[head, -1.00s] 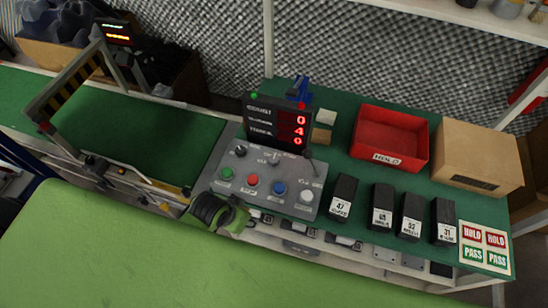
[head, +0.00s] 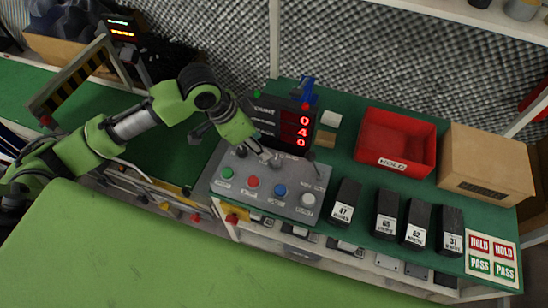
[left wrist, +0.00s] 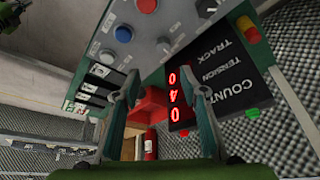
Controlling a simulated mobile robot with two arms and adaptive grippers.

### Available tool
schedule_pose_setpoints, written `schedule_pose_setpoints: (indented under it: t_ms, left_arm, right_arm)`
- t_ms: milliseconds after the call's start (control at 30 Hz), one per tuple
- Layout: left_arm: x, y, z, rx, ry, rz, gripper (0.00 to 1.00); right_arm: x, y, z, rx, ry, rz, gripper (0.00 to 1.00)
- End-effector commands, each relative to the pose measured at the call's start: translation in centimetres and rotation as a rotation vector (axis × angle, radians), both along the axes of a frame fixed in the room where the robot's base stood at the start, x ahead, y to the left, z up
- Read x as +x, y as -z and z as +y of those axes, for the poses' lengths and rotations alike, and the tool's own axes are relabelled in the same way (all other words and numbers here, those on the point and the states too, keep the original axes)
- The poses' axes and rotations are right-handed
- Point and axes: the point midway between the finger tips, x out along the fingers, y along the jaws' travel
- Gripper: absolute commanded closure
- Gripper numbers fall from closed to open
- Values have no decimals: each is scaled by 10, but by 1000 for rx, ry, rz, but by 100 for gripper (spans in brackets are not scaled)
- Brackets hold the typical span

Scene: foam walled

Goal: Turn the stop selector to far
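The grey control panel (head: 215,185) stands on the green bench, with a row of green, red, blue and white buttons. My left gripper (head: 268,158) reaches over its upper middle, where a selector knob sits; fingers and arm partly hide that area. In the left wrist view the two fingers (left wrist: 165,90) are apart with nothing between their tips. A round knob (left wrist: 207,7) and a small lever-like control (left wrist: 165,42) show on the panel beyond them. Which is the stop selector, and its setting, I cannot read. My right gripper is not in view.
A black display (head: 280,125) with red digits stands close behind the panel. A red stop button on a yellow base (left wrist: 248,28) is near it. Black blocks (head: 388,212), a red bin (head: 395,140) and a cardboard box (head: 487,163) are to the right.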

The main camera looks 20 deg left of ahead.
Motion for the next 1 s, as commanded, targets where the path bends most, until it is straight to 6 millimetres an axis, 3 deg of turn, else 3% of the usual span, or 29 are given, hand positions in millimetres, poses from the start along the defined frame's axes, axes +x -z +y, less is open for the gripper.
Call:
schedule_pose_setpoints:
  t_ms: [133, 267, 800, 1000]
  left_arm:
    - [2, -7, 9, 11, 2, 10, 61]
    - [5, 1, 7, 10, 1, 15, 61]
    - [31, 98, -23, 12, 2, 14, 61]
    - [37, 115, -28, 11, 2, 12, 61]
  right_arm:
    - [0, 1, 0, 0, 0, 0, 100]
    - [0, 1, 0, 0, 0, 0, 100]
    - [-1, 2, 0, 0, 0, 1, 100]
    - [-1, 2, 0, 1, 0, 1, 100]
